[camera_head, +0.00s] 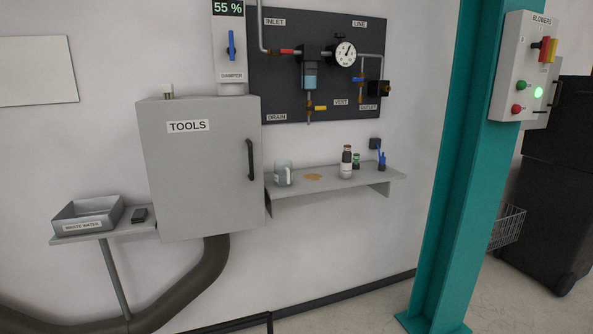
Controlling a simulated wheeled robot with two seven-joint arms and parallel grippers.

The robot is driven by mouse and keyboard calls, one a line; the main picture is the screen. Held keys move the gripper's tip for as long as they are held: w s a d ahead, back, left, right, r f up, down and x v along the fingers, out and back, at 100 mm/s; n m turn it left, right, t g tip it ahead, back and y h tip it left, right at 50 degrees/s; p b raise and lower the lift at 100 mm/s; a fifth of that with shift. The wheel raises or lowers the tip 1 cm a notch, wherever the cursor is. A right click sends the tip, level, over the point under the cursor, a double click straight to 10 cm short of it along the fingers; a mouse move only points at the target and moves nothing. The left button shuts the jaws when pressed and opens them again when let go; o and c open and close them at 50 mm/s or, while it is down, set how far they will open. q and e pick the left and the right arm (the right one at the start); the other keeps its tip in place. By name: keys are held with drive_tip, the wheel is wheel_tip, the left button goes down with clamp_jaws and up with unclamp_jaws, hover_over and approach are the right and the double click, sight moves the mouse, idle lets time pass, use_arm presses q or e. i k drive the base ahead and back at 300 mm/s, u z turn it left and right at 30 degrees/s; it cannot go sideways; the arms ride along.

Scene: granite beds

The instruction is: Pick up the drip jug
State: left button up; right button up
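A small clear jug (283,175), which looks like the drip jug, stands upright at the left end of a grey wall shelf (335,182). It is just right of the grey TOOLS cabinet (200,195). A tan patch (313,177) lies on the shelf to its right. Neither of my grippers is in view.
Bottles (347,165) and a blue item (381,162) stand on the shelf's right part. The pipe panel (285,100) hangs above. A teal column (455,180) rises at right. A WASTE WATER tray (88,215) sits on a small left shelf.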

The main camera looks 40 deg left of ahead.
sight(283, 173)
drive_tip(key=u, duration=0.45)
drive_tip(key=i, duration=1.25)
drive_tip(key=u, duration=0.45)
